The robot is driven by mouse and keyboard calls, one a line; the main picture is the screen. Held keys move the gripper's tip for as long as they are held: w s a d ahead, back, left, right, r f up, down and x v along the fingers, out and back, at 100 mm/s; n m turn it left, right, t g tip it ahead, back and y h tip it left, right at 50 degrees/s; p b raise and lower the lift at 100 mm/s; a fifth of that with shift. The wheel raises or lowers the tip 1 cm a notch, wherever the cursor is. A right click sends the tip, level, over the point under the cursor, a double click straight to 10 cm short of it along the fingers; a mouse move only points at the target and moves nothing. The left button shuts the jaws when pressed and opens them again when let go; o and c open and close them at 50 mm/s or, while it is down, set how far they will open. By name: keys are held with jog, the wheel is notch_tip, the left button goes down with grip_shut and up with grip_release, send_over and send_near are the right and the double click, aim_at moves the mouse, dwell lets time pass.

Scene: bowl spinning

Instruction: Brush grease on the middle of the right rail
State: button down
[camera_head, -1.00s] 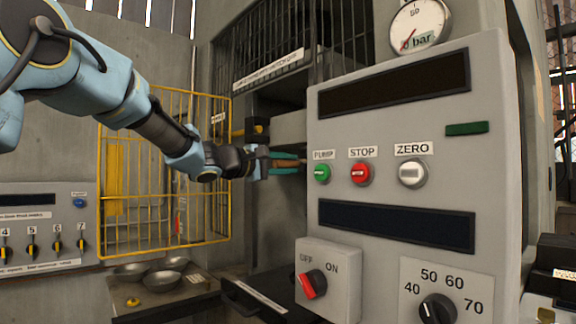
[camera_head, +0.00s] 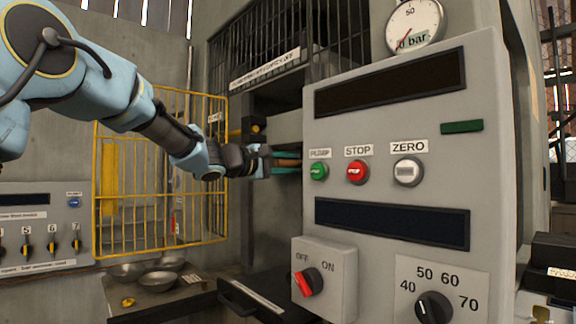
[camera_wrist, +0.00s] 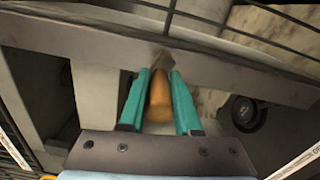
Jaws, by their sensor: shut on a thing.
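My gripper (camera_head: 284,165) reaches into the machine's opening, behind the left edge of the grey control panel. In the wrist view its teal fingers (camera_wrist: 160,100) are shut on the orange-brown handle of a brush (camera_wrist: 160,98). The brush head (camera_wrist: 163,60) points away from me and overlaps a long grey beam (camera_wrist: 90,45); I cannot tell whether it touches. The beam runs across the wrist view, and I cannot tell whether it is the right rail. No grease can be made out. The brush tip is hidden in the head view.
The control panel (camera_head: 390,185) stands close on the right of my gripper. A dark barred grille (camera_head: 270,40) is above the opening. A yellow wire gate (camera_head: 160,245) stands open to the left. Metal bowls (camera_head: 158,281) sit on a low bench.

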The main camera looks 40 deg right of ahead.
notch_tip(320, 180, down, 3)
jog(key=b, duration=0.5)
jog(key=shift+a+f, duration=0.1)
notch_tip(320, 180, down, 9)
jog(key=b, duration=1.3)
dwell(0.8)
notch_tip(320, 180, down, 9)
jog(key=b, duration=1.1)
jog(key=shift+b, duration=0.4)
notch_tip(320, 180, up, 6)
jog(key=p, duration=0.3)
jog(key=shift+d+r, duration=0.2)
dwell(1.8)
